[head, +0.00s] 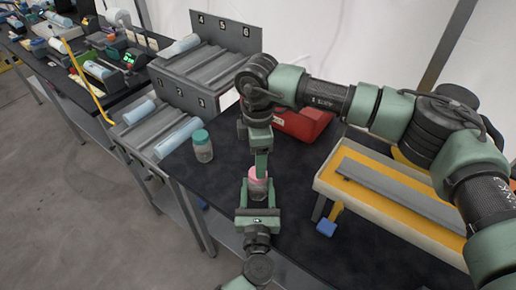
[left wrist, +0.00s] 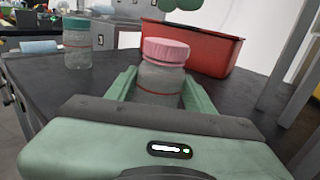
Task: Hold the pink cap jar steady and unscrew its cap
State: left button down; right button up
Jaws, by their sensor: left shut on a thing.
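The clear jar (left wrist: 161,82) with the pink cap (left wrist: 166,51) stands upright at the table's near edge. My left gripper (left wrist: 160,92) is shut on the jar's body, one finger on each side, below the cap. In the head view the pink cap (head: 258,172) shows just beyond my left gripper (head: 258,190). My right gripper (head: 262,165) points down above the cap and hides part of it. In the left wrist view a gap shows above the cap. I cannot tell whether the right fingers are apart.
A jar with a teal cap (head: 202,146) stands to the left. A red bin (head: 300,122) is behind. A tray with a yellow inside (head: 375,188) and a grey bar lies at the right. A small blue block (head: 326,228) is near it. Grey numbered racks (head: 207,75) stand at the back left.

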jog(key=shift+f, duration=2.35)
